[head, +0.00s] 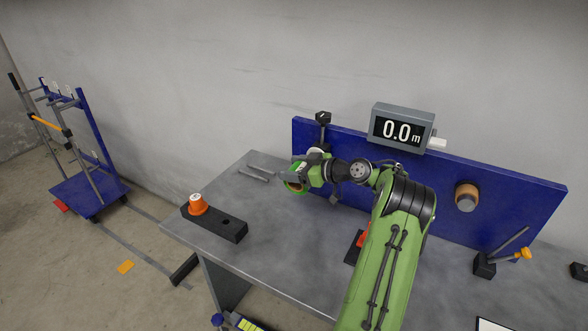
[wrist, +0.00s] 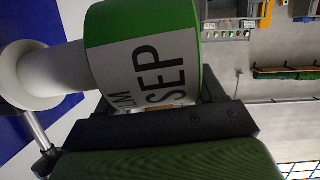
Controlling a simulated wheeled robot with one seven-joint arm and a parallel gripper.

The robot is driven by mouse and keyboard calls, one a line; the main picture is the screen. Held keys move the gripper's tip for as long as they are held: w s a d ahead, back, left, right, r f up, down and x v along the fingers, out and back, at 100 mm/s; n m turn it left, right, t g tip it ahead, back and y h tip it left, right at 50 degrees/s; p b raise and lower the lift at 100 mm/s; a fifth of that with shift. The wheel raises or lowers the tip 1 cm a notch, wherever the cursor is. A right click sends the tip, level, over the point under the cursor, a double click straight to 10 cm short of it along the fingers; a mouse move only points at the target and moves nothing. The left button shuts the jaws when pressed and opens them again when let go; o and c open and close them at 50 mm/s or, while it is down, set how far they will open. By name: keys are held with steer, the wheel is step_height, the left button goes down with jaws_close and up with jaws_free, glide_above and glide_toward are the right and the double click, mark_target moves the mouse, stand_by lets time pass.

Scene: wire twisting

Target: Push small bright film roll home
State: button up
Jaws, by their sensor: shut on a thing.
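A roll with bright green bands and a white label reading "SEP" (wrist: 160,62) fills the middle of the wrist view. In the head view its green edge (head: 293,187) shows at the end of my arm, before the blue back panel. My gripper (head: 304,173) is shut on the roll; one black jaw (wrist: 160,132) lies along it in the wrist view. A white cylinder with a round flange (wrist: 28,78) meets the roll's left end and lies in line with it. Whether the cylinder enters the roll is hidden. A white part (head: 316,152) shows behind my gripper on the panel.
The grey table (head: 270,245) is mostly clear on the left. A black block (head: 226,226) bears an orange and white piece (head: 197,203). Metal rods (head: 254,175) lie near the back edge. A display reading 0.0 m (head: 402,128) tops the blue panel (head: 430,185).

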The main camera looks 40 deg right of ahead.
steer(key=shift+b, duration=0.3)
steer(key=shift+d, duration=0.1)
stand_by(0.4)
steer(key=shift+d+p, duration=0.1)
steer(key=shift+p, duration=0.25)
steer(key=shift+w+d+r+p, duration=0.1)
steer(key=shift+w+d+p, duration=0.05)
steer(key=shift+d+p, duration=0.15)
steer(key=shift+w+d+r+p, duration=0.1)
steer(key=shift+w+d+p, duration=0.15)
steer(key=shift+d+p, duration=0.9)
steer(key=shift+w+d+r+p, duration=0.1)
steer(key=shift+w+d+p, duration=0.15)
steer(key=shift+d+p, duration=0.8)
steer(key=shift+a, duration=0.2)
steer(key=shift+w+d, duration=0.15)
steer(key=shift+w, duration=0.2)
steer(key=o, duration=1.2)
steer(key=shift+r, duration=0.1)
